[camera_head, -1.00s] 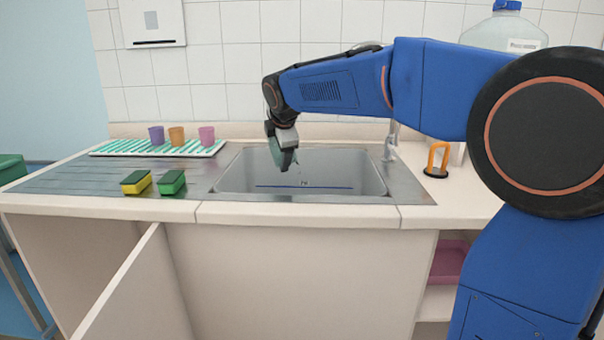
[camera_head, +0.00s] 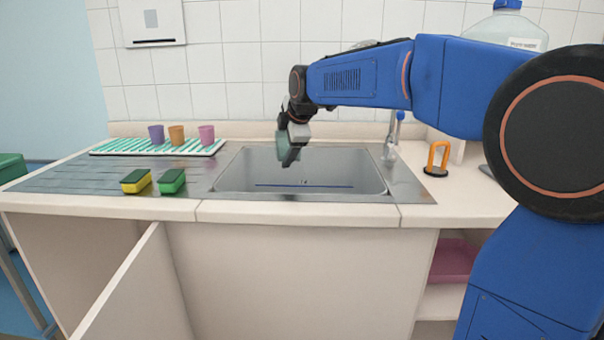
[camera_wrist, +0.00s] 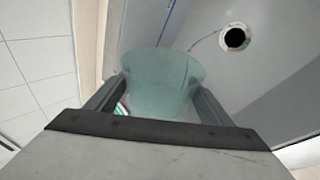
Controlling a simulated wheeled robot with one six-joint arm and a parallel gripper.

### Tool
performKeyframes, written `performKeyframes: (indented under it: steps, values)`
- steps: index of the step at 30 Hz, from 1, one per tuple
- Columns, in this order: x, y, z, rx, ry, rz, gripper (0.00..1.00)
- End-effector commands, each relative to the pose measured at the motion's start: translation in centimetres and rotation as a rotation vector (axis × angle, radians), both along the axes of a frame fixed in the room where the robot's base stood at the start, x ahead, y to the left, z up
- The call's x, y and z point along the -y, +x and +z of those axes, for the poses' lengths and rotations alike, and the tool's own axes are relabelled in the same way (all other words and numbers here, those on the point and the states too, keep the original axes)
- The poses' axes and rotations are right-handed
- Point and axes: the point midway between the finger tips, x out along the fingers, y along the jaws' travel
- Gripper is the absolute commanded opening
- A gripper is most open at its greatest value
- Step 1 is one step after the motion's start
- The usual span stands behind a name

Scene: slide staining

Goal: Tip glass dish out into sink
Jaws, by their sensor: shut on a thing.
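The glass dish (camera_wrist: 160,82) is a pale green, see-through vessel held between the two fingers of my gripper in the wrist view. My gripper (camera_head: 291,158) is shut on the dish, above the left-middle part of the sink. In the head view the dish (camera_head: 283,147) shows as a small greenish patch beside the fingers and looks tilted. The metal sink (camera_head: 345,172) lies below; its drain hole (camera_wrist: 235,37) shows in the wrist view. I cannot tell whether liquid is left in the dish.
A striped mat (camera_head: 105,148) with purple, orange and pink cups stands left of the sink. Two sponges (camera_head: 136,181) lie at the front left. The tap (camera_head: 391,140) and an orange-handled tool (camera_head: 437,160) are at the right. A tiled wall closes the back.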

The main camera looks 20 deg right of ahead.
Motion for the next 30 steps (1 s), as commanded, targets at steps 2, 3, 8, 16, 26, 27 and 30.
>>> performKeyframes:
  steps: [2, 3, 8, 16, 26, 27, 30]
  values:
    - [0.1, 0.0, 0.1, 0.001, 0.010, -0.001, 0.46]
    - [0.1, 0.0, 0.1, 0.002, 0.016, -0.001, 0.46]
    - [0.4, 0.0, 0.2, 0.003, 0.063, -0.003, 0.46]
    - [1.3, 0.0, 0.7, 0.010, 0.210, -0.006, 0.46]
    - [1.0, -0.1, 0.8, 0.010, 0.226, 0.004, 0.46]
    - [0.9, -0.1, 0.7, 0.010, 0.207, 0.003, 0.46]
    - [0.5, -0.1, 0.5, 0.007, 0.154, 0.004, 0.46]
